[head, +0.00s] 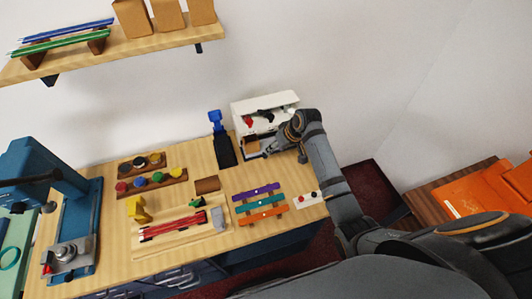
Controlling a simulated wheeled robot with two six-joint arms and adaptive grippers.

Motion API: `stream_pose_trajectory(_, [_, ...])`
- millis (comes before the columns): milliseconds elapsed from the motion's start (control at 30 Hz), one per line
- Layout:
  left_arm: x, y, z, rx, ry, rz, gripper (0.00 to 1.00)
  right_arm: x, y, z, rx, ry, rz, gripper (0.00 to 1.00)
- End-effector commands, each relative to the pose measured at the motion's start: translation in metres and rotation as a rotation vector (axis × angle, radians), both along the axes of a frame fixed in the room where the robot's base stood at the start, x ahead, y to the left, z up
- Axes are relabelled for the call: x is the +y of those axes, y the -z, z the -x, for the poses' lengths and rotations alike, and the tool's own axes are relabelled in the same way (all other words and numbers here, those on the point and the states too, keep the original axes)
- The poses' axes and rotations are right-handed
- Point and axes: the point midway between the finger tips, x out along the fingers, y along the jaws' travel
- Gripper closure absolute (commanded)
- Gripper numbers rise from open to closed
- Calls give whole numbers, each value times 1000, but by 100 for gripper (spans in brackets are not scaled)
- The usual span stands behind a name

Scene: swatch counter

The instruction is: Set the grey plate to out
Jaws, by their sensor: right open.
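A small light grey plate (218,218) stands at the right end of the red rods (175,226) on a pale board on the counter; I cannot tell for sure that it is the task's grey plate, or its setting. My right gripper (262,151) is at the back right of the counter, in front of the white box (238,112), well apart from the light grey plate. It is open; its fingers are small and partly hidden by my wrist, and I see nothing held. My left gripper is not in view.
A blue press (85,205) stands at the left. A black stand with a blue top (215,122) is left of my gripper. Purple, teal and orange bars (262,215) lie at the front right. Racks of coloured knobs (150,180) stand behind the rods. A shelf (125,43) hangs above.

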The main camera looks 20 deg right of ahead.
Motion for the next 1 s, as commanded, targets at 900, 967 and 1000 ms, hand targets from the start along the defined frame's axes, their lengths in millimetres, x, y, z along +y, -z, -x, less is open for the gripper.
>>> stream_pose_trajectory(900, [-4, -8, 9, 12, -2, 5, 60, 22, 74, -28, -1, 0, 0, 75])
stream_pose_trajectory(967, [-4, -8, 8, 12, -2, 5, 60, 22, 74, -28, -1, 0, 0, 83])
stream_pose_trajectory(1000, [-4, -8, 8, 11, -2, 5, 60, 22, 74, -28, -1, 0, 0, 88])
